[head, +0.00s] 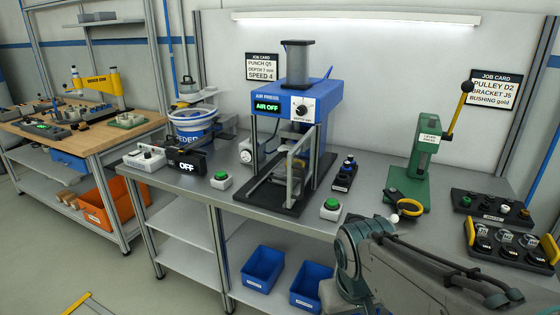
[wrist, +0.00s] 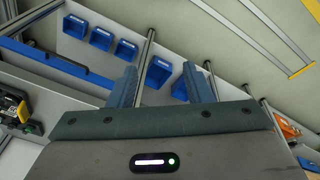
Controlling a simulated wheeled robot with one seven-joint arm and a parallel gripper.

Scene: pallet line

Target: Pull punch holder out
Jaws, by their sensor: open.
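The blue air press (head: 300,105) stands on the grey bench on a black base, its display reading AIR OFF. A grey guard frame (head: 301,165) stands at its front, and I cannot make out a punch holder behind it. A small dark rack (head: 344,175) with several short pieces in it stands right of the press. My gripper (wrist: 161,82) is open in the wrist view, with nothing between its two blue-grey fingers. It points towards the bench's underside and floor, away from the press. In the head view my arm is at the lower right and the fingers cannot be made out.
Green push buttons (head: 221,180) and (head: 331,208) flank the press front. A green lever press (head: 420,155) and black-and-yellow trays (head: 497,242) stand to the right. A feeder bowl (head: 193,125) is on the left. Blue bins (head: 262,268) sit below the bench.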

